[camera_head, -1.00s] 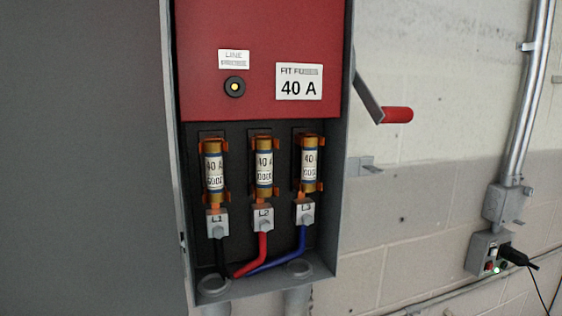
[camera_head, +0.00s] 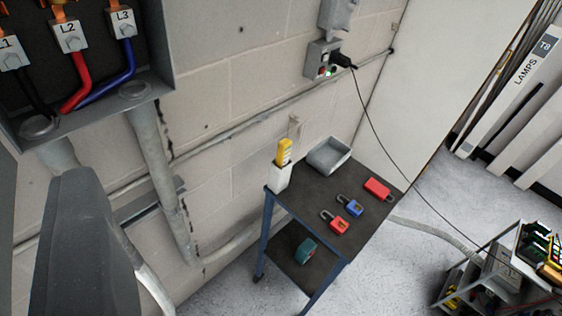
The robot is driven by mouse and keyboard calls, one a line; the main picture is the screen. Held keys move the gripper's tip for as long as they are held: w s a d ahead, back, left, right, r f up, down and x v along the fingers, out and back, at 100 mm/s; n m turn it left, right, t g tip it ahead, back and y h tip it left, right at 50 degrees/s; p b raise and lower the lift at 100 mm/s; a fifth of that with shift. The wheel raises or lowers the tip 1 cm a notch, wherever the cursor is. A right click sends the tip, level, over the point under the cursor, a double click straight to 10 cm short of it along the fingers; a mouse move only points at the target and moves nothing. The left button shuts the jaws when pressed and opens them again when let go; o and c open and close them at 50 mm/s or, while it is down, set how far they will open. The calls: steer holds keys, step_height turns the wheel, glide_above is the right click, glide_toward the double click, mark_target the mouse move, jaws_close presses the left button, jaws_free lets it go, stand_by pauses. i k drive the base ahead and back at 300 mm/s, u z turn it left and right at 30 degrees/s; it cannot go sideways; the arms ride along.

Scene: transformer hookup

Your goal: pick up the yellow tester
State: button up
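A slim yellow device, which looks like the yellow tester (camera_head: 284,151), stands upright in a narrow white holder (camera_head: 279,177). The holder is at the back left corner of a dark-topped cart (camera_head: 312,188) against the wall. Only the tester's upper part shows; its lower part is hidden in the holder. My gripper is not in view, so its fingers and any hold cannot be seen.
The open fuse box (camera_head: 150,75) is upper left. A dark grey shape (camera_head: 80,250) fills the lower left. Another loaded cart (camera_head: 480,262) stands right.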

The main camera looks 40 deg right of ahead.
mark_target(285, 146)
steer(key=u, duration=2.05)
steer(key=k, duration=0.95)
steer(key=z, duration=1.85)
steer(key=i, duration=1)
steer(key=u, duration=0.05)
